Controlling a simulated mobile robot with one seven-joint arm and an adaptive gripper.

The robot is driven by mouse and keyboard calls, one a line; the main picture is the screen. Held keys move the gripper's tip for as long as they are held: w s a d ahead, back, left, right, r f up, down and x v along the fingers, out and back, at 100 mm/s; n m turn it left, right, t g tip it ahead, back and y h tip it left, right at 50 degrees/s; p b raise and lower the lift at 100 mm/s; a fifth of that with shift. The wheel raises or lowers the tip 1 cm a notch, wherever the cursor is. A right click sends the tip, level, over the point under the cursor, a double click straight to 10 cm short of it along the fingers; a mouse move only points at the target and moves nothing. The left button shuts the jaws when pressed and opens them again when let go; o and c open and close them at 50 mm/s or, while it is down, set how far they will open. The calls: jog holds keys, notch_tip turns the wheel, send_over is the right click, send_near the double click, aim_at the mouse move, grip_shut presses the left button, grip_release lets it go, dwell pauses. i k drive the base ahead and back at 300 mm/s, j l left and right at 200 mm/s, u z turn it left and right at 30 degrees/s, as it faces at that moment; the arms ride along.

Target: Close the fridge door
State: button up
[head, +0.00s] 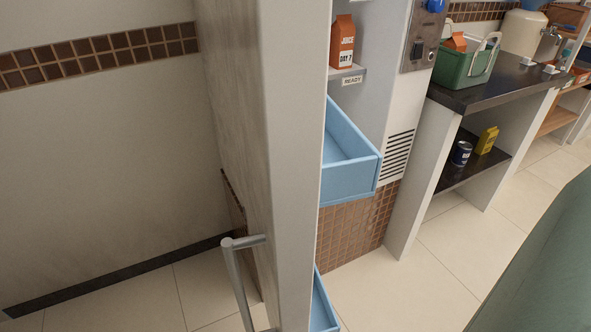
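The fridge door (293,150) is a tall pale panel seen nearly edge-on in the middle of the head view. It stands open and juts towards me. A grey bar handle (239,282) is on its left face, low in the picture. A blue bin (352,180) sticks out on the door's right side, and part of a second blue bin (322,305) shows below. The door hides part of what is behind it. My gripper is not in view.
An orange-and-white juice carton (343,42) stands on a shelf labelled READY, right of the door. Farther right, a dark counter (480,94) holds a green basket (462,68). The tiled floor (395,295) between is clear. An unidentified teal surface fills the lower right corner.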

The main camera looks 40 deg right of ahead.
aim_at(298, 154)
jog(key=i+j+z, duration=0.1)
jog(key=j+z, duration=0.15)
jog(key=z, duration=0.15)
jog(key=j+z, duration=0.25)
jog(key=z, duration=0.15)
jog(key=i+j+z, duration=0.1)
jog(key=j+z, duration=0.3)
jog(key=k+j, duration=0.15)
jog(key=k+j+u, duration=0.15)
jog(key=u, duration=0.15)
jog(key=k+j+u, duration=0.2)
jog(key=u, duration=0.15)
jog(key=k, duration=0.1)
